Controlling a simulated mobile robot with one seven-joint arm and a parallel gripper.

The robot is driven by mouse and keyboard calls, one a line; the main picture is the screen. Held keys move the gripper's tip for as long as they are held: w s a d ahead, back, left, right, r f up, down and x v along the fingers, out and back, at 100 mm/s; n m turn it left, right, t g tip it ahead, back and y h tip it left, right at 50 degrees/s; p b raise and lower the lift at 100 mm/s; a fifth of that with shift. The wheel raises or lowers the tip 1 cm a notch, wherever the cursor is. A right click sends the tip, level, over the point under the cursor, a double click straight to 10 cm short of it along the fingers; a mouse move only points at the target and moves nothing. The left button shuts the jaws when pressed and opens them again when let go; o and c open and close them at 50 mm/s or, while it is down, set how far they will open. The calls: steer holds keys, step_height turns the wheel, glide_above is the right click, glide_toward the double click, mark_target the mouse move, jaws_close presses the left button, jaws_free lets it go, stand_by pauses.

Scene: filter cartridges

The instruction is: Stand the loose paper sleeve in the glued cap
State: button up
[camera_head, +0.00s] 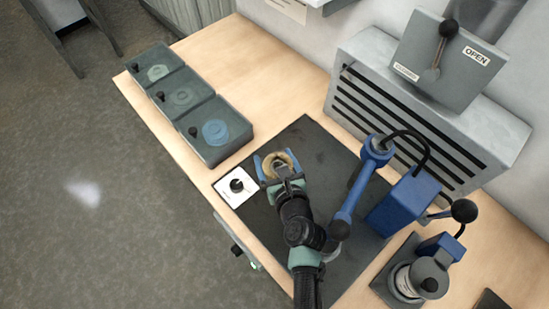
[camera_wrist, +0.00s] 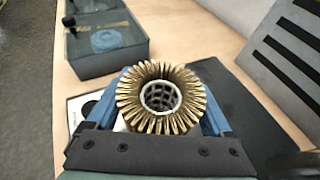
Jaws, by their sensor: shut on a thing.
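A pleated, tan paper sleeve (camera_wrist: 128,98) with a perforated grey core is between the two blue fingers of my gripper (camera_wrist: 160,100) in the wrist view. My gripper is shut on it, and its open top faces the camera. In the head view the sleeve (camera_head: 268,166) shows as a tan ring at my gripper (camera_head: 279,165), over the left end of the dark mat. I cannot tell whether its lower end is clear of the mat. I cannot make out a glued cap; my arm covers part of the mat.
Three grey bins (camera_head: 205,151) with round pieces stand along the left bench edge. A blue lever fixture (camera_head: 404,200) stands close right. A slotted grey unit (camera_head: 425,125) is behind.

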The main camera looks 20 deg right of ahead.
steer(key=shift+f+b, duration=0.5)
steer(key=shift+f, duration=0.2)
steer(key=o, duration=1.1)
steer(key=v, duration=0.7)
steer(key=shift+s+r, duration=0.15)
steer(key=shift+s, duration=0.1)
